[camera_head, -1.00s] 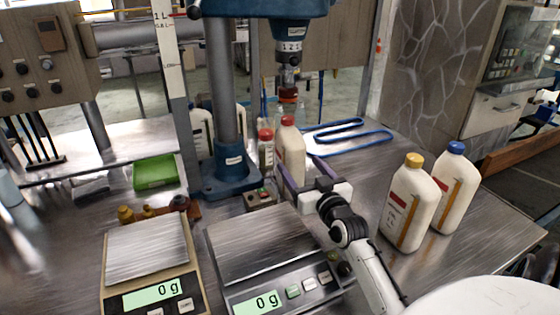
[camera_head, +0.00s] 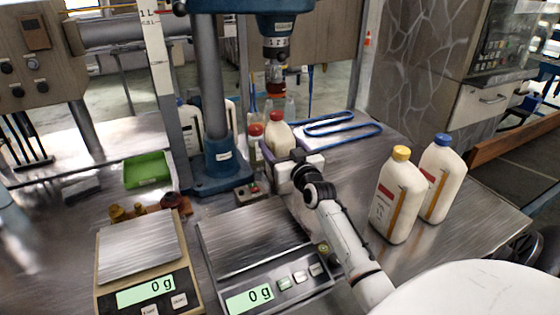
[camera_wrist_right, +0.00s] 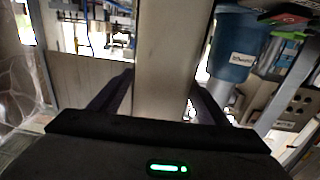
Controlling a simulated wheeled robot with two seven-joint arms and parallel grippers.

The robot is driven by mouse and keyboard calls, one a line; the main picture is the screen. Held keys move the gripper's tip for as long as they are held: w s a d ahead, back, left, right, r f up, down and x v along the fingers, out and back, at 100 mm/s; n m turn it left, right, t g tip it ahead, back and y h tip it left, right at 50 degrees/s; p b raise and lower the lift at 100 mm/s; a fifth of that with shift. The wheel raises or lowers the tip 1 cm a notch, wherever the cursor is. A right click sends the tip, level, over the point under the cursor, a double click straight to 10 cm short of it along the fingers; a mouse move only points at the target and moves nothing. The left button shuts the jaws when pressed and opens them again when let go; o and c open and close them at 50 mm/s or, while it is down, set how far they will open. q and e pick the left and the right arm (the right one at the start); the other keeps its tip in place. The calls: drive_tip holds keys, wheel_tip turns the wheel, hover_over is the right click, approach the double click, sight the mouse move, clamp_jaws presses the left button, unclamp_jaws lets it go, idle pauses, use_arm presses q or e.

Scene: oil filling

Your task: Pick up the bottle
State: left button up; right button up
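A cream bottle with a red cap (camera_head: 277,134) stands upright on the metal table, beside the drill press. The bottle's lower part is hidden by the gripper in the head view. My left gripper is not in view.
A smaller red-capped bottle (camera_head: 255,146) stands just left of it. A yellow-capped bottle (camera_head: 398,200) and a blue-capped bottle (camera_head: 443,180) stand at right. Two scales (camera_head: 138,248) (camera_head: 250,240) read 0 g in front. The blue drill press (camera_head: 222,165) stands close at left.

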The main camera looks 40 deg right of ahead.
clamp_jaws()
drive_tip(key=shift+r, duration=0.25)
